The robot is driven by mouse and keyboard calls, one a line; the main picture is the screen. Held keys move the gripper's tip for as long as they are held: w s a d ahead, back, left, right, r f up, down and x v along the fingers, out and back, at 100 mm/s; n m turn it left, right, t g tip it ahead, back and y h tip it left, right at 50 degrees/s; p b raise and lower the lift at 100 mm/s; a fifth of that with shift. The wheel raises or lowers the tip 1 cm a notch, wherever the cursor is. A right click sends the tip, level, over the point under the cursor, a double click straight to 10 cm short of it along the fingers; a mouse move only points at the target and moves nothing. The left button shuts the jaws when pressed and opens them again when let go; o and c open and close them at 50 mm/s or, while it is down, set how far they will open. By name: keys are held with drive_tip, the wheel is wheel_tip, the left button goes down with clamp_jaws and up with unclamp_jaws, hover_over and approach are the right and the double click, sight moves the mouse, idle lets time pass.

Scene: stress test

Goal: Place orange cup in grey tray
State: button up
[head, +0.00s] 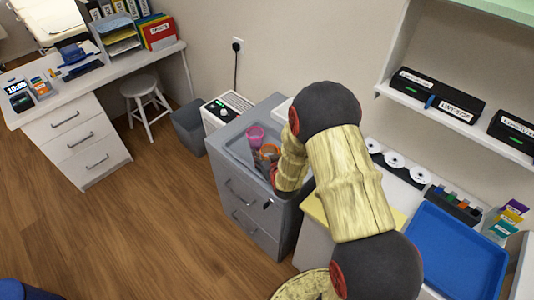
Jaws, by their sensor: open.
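The orange cup (269,151) is on top of the grey cabinet, close beside my gripper and partly hidden by it and my arm. My gripper (262,160) is small and dark in the head view, at the end of my arm over the cabinet top. It is open; whether it touches the orange cup cannot be told. The grey tray (237,146) appears as the shallow, rimmed grey surface on the cabinet top. Whether the orange cup stands inside its rim is unclear. My arm hides the right part of this area.
A pink cup (255,135) stands just behind the orange cup. The grey drawer cabinet (247,205) stands against a white heater (226,110). A blue tray (455,250) lies on the right counter. Open wooden floor lies left of the cabinet.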

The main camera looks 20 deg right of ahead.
drive_tip(key=shift+s+f, duration=0.1)
drive_tip(key=shift+r+p, duration=0.4)
drive_tip(key=p+v, duration=0.2)
drive_tip(key=v, duration=0.9)
drive_tip(key=shift+s+r+p, duration=0.15)
drive_tip(key=shift+p, duration=0.25)
drive_tip(key=shift+s+a+r, duration=0.1)
drive_tip(key=shift+s+r, duration=0.05)
drive_tip(key=s+a+r+n+g+y, duration=0.1)
drive_tip(key=s+a+r+g, duration=0.15)
drive_tip(key=r, duration=0.65)
drive_tip(key=s+a+r+g, duration=0.1)
drive_tip(key=s+a+r, duration=0.15)
drive_tip(key=r, duration=0.65)
drive_tip(key=s+a+r+g, duration=0.1)
drive_tip(key=s+r, duration=0.2)
drive_tip(key=s, duration=0.3)
drive_tip(key=s+a+r+g, duration=0.1)
drive_tip(key=s+a+r, duration=0.1)
drive_tip(key=s, duration=0.4)
drive_tip(key=s+a+r+g+y, duration=0.1)
drive_tip(key=s+r, duration=0.4)
drive_tip(key=s, duration=0.2)
drive_tip(key=shift+a+n, duration=0.15)
drive_tip(key=shift+n, duration=0.25)
drive_tip(key=shift+g, duration=0.25)
